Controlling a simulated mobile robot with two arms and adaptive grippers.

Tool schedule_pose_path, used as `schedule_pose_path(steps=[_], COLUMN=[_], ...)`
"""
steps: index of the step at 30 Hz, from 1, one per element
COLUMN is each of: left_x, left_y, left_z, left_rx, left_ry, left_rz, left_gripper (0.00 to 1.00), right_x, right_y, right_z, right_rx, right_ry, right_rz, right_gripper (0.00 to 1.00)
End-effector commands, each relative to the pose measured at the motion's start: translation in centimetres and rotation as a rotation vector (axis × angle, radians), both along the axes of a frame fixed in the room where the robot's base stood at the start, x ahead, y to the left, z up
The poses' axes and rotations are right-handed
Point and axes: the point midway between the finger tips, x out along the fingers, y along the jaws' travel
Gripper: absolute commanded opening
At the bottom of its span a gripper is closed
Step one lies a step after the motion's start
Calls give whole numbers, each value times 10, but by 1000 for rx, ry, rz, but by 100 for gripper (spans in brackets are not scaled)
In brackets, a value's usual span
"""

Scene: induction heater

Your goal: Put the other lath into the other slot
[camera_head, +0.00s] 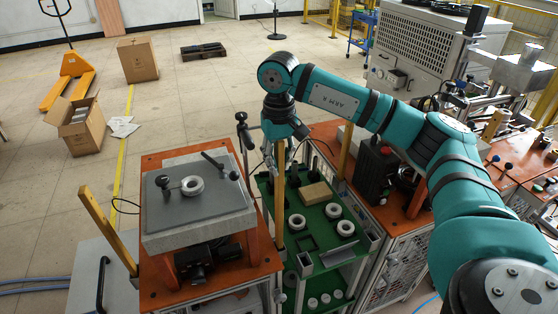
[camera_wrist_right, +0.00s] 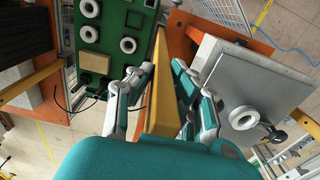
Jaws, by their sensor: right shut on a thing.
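My right gripper (camera_head: 281,146) points down and is shut on a yellow wooden lath (camera_head: 279,200). The lath hangs nearly upright between the right edge of the orange heater table (camera_head: 160,292) and the green cart. In the right wrist view the fingers (camera_wrist_right: 158,85) close on both sides of the lath (camera_wrist_right: 160,100). I cannot tell whether its lower end touches a slot. Another yellow lath (camera_head: 108,230) stands tilted at the table's left edge, its lower end at the tabletop side. No slot shows clearly. My left gripper is not in view.
A grey heater plate (camera_head: 215,205) carries a white ring (camera_head: 192,186). The green cart (camera_head: 310,213) beside the lath holds several white rings and a brown block (camera_head: 315,193). A yellow post (camera_head: 345,150) and black unit (camera_head: 377,168) stand to the right.

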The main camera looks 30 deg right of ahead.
Motion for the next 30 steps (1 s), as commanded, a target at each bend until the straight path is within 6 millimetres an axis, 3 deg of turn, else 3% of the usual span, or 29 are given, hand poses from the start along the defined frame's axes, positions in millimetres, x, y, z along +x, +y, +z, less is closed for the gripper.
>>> schedule_pose_path(steps=[30], left_x=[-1], left_y=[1], left_z=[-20], left_rx=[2], left_ry=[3], left_rz=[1], left_gripper=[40], right_x=[0], right_y=[0], right_z=[-25], right_rx=[0], right_ry=[0], right_rz=[0], right_gripper=[0])
